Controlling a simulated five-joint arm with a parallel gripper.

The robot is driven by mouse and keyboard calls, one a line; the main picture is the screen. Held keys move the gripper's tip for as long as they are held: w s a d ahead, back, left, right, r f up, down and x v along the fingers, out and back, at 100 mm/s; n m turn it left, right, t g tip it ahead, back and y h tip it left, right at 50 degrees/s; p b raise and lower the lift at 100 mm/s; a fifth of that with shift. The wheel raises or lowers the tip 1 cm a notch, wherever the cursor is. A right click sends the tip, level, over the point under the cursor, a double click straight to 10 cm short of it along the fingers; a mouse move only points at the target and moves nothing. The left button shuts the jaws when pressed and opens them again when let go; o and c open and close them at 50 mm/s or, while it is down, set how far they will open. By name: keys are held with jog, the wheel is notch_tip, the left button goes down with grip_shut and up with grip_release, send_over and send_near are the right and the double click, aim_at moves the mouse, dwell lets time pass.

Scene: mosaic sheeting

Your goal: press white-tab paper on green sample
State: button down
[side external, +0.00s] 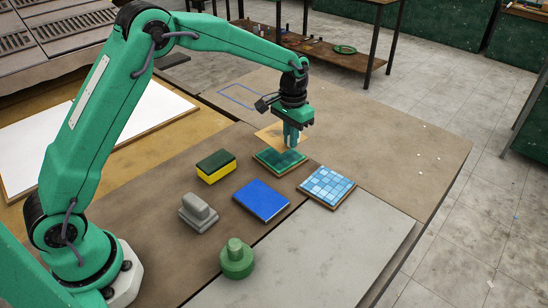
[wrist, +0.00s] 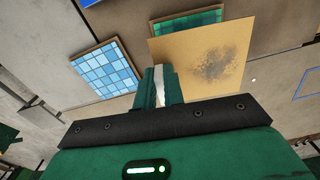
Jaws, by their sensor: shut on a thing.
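My gripper (side external: 291,142) is shut on the white tab (wrist: 159,86) at the edge of a tan sheet of paper (side external: 268,134). In the wrist view the paper (wrist: 205,62) spreads to the right of the fingers and has a dark speckled patch. The green tiled sample (side external: 278,161) lies on the table below the gripper. In the wrist view the paper hides part of the green sample (wrist: 186,20). The paper appears to be held above the table, offset toward the sample's far side. The exact gap is hard to tell.
A blue tiled sample (side external: 327,186) lies right of the green one. A yellow-green sponge (side external: 216,167), blue pad (side external: 261,200), grey handled block (side external: 198,213) and green knobbed piece (side external: 237,260) stand nearer. A blue outline (side external: 240,95) marks clear table behind.

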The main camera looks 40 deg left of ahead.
jog(key=shift+f, duration=3.1)
jog(key=shift+f, duration=0.2)
jog(key=c, duration=1.4)
grip_release()
jog(key=shift+c, duration=0.2)
jog(key=shift+r, duration=0.1)
notch_tip(320, 180, up, 7)
jog(key=shift+r, duration=0.35)
